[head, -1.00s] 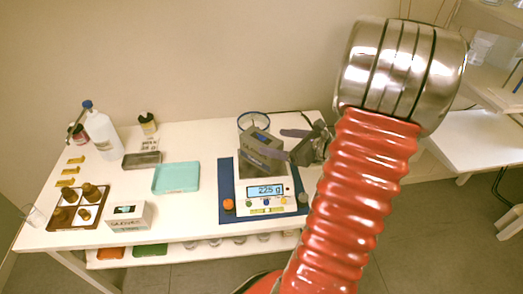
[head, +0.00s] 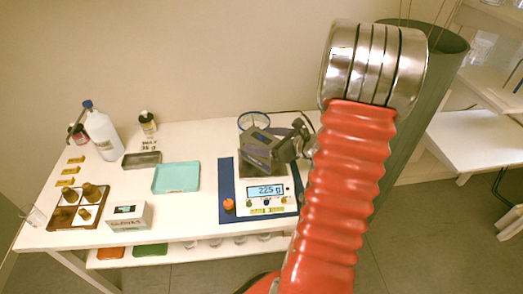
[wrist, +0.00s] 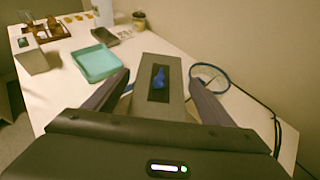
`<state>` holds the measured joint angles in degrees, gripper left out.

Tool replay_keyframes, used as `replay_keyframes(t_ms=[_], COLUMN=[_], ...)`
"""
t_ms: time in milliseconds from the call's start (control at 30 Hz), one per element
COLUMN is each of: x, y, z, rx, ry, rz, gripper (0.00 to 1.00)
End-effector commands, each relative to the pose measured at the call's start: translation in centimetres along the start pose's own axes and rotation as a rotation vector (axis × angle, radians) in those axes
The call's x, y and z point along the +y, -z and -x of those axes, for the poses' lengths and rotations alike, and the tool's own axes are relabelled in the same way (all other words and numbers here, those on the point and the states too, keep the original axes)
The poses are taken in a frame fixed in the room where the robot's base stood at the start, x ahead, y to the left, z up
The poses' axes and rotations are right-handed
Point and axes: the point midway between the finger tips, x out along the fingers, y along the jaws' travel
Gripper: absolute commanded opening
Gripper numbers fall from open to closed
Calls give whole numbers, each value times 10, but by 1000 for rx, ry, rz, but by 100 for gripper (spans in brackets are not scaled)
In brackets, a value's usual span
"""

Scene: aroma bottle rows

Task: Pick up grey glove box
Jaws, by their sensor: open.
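The grey glove box (head: 254,168) stands on the white digital scale (head: 268,204), whose display reads 225 g. In the wrist view the box (wrist: 172,112) shows a dark slot on top with a blue glove poking out. My gripper (head: 262,146) is open and reaches over the box from the right. In the wrist view my gripper (wrist: 160,78) has one finger to each side of the box. I cannot tell whether either finger touches it. Part of the box is hidden behind the fingers.
The scale sits on a blue mat (head: 226,190). A blue-rimmed round dish (wrist: 211,78) is close to my right finger.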

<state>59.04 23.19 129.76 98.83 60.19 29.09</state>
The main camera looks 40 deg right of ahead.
Motion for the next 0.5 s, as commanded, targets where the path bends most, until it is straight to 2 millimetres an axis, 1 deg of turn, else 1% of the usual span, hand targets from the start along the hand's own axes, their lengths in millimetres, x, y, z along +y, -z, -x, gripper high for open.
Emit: replay_keyframes(t_ms=[33, 100, 500], x=[1, 0, 0], y=[0, 0, 0], z=[-5, -8, -8], rx=[1, 0, 1], ry=[-3, -1, 0], rz=[0, 0, 0], gripper=[77, 77, 77])
